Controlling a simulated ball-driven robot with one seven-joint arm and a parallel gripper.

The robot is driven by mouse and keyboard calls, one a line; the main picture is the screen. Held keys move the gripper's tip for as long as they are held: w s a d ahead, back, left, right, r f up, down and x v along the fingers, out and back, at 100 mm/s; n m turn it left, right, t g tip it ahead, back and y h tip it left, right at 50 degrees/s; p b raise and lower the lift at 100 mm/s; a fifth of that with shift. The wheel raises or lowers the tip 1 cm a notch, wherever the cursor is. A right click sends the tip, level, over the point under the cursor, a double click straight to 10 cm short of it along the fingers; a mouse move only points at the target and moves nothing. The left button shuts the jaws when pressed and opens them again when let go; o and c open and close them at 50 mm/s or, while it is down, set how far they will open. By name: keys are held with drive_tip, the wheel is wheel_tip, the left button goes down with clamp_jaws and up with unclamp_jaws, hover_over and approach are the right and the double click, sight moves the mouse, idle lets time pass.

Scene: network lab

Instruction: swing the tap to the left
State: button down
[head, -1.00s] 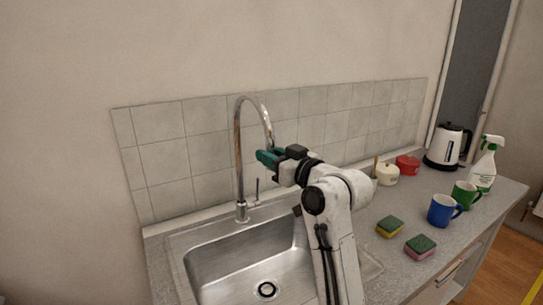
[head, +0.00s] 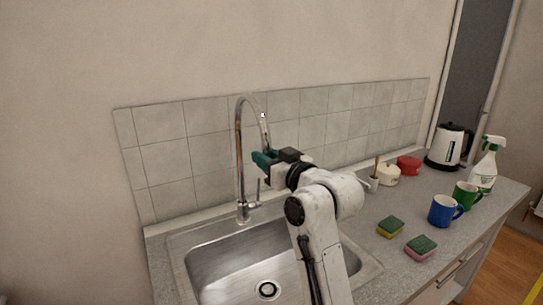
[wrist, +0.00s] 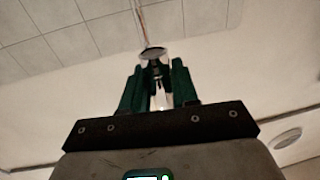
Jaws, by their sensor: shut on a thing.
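The tap (head: 239,150) is a tall chrome gooseneck rising from the back edge of the sink, with a small side lever near its base. Its spout curves over to the right and comes down to my gripper (head: 262,158). My gripper has green fingers and is shut on the spout's lower end. In the wrist view, the spout's end (wrist: 153,52) sits between the two green fingers, with my gripper (wrist: 157,80) around it. The very tip of the spout is partly hidden by the fingers in the head view.
The steel sink (head: 205,262) lies below. To the right on the counter are two sponges (head: 390,226), a blue mug (head: 444,210), a green mug (head: 467,194), a spray bottle (head: 485,168), a kettle (head: 448,147), and a red pot (head: 408,165). The tiled wall (head: 165,160) stands close behind the tap.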

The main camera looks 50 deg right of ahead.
drive_tip(key=w+a+m+h+b, duration=0.2)
drive_tip(key=w+a+h+b, duration=0.1)
drive_tip(key=w+a, duration=0.7)
drive_tip(key=shift+a+g, duration=0.4)
drive_tip(key=shift+a, duration=0.35)
drive_tip(key=c, duration=1.1)
unclamp_jaws()
drive_tip(key=shift+o, duration=0.4)
